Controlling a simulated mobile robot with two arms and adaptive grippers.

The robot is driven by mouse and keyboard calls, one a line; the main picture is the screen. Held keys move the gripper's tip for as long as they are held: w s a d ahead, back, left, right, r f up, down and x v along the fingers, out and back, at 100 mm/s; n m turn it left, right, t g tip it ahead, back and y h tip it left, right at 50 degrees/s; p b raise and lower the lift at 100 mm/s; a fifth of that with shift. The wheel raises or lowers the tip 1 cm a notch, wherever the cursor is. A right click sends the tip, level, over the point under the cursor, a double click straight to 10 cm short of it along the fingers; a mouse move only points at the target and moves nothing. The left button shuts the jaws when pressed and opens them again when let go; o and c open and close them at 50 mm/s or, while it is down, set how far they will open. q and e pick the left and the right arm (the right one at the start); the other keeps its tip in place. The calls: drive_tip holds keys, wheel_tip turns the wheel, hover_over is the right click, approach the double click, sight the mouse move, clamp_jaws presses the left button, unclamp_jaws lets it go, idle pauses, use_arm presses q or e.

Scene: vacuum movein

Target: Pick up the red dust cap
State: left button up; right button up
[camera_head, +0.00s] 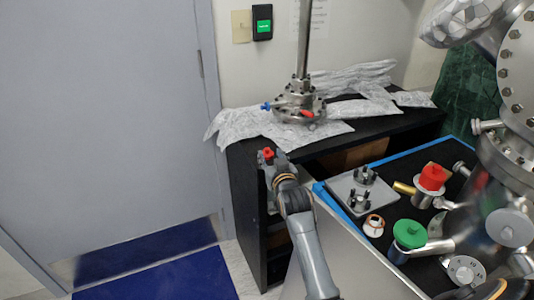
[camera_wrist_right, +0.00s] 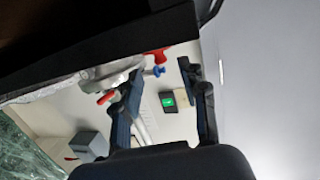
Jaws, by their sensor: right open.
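A small red piece (camera_head: 268,153) is at the tip of my right gripper (camera_head: 270,161), by the near left corner of the black bench. In the right wrist view, a red piece (camera_wrist_right: 155,57) shows near the gap between the two spread, empty fingers of the right gripper (camera_wrist_right: 162,75); whether it touches them I cannot tell. A larger red cap (camera_head: 432,177) sits on a steel fitting on the cart at right, well away from the gripper. Which red piece is the dust cap is not certain. My left gripper is out of view.
The black bench (camera_head: 240,180) bears foil and a steel flange (camera_head: 300,105) with a blue knob. The blue-edged cart (camera_head: 330,205) holds a green cap (camera_head: 409,233), a grey plate (camera_head: 345,190) and steel chamber parts. A closed door (camera_head: 110,130) is at left.

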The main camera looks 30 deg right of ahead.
sight(268, 150)
drive_tip(key=x, duration=0.5)
drive_tip(key=shift+w+a, duration=0.1)
drive_tip(key=shift+w, duration=0.05)
drive_tip(key=c, duration=0.9)
